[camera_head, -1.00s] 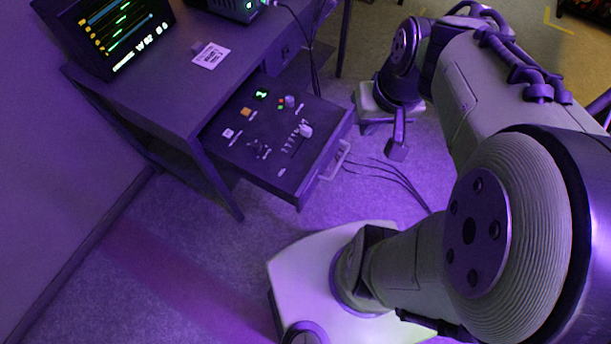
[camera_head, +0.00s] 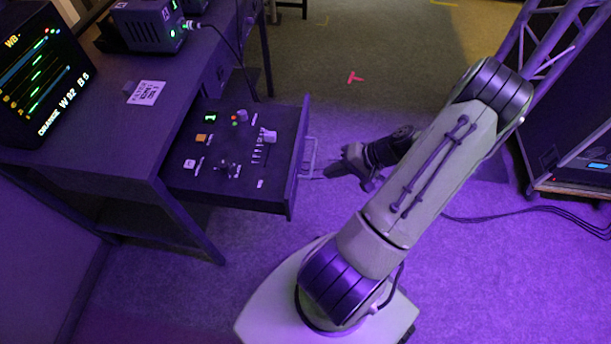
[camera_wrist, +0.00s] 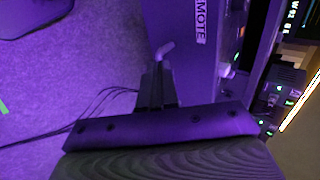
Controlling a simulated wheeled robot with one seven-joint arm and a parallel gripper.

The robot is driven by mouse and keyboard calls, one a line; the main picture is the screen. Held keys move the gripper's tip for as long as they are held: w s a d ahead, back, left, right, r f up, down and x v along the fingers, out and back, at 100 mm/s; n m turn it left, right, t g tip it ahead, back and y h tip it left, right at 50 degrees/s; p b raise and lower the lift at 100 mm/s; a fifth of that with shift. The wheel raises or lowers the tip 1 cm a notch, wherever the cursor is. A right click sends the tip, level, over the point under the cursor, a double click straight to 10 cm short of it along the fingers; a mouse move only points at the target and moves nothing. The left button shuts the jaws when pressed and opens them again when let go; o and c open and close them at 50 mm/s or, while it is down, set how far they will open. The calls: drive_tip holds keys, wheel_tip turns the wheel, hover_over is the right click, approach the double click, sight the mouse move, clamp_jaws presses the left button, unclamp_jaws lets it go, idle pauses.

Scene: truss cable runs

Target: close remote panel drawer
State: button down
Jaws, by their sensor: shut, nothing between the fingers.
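The remote panel drawer (camera_head: 240,185) is pulled out from the desk, and its top panel of buttons, small lights and sliders shows. Its pale handle (camera_head: 309,160) is on the front face, at the right in the head view. In the wrist view the drawer front (camera_wrist: 190,60) carries a label ending in "MOTE", and the handle (camera_wrist: 166,49) sticks out just beyond my fingertips. My gripper (camera_head: 330,170) is shut and empty, pointing at the handle from the right. It also shows in the wrist view (camera_wrist: 158,70). Whether the fingertips touch the handle I cannot tell.
The desk (camera_head: 110,110) holds a monitor (camera_head: 40,75), a small device (camera_head: 150,25) with a cable, and a label card (camera_head: 146,92). A truss and dark case (camera_head: 570,120) stand at the right. Cables (camera_head: 530,212) lie on the floor.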

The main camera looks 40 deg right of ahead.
sight(297, 177)
drive_tip(key=shift+w+a+f+b, duration=0.3)
drive_tip(key=shift+w+a+f, duration=0.15)
drive_tip(key=shift+w+a, duration=0.35)
drive_tip(key=shift+w+a+f+b, duration=0.3)
drive_tip(key=shift+w+a+f, duration=0.25)
drive_tip(key=shift+w, duration=0.45)
drive_tip(key=shift+w+a+f+b, duration=0.35)
drive_tip(key=shift+w+a, duration=0.4)
drive_tip(key=shift+w, duration=0.15)
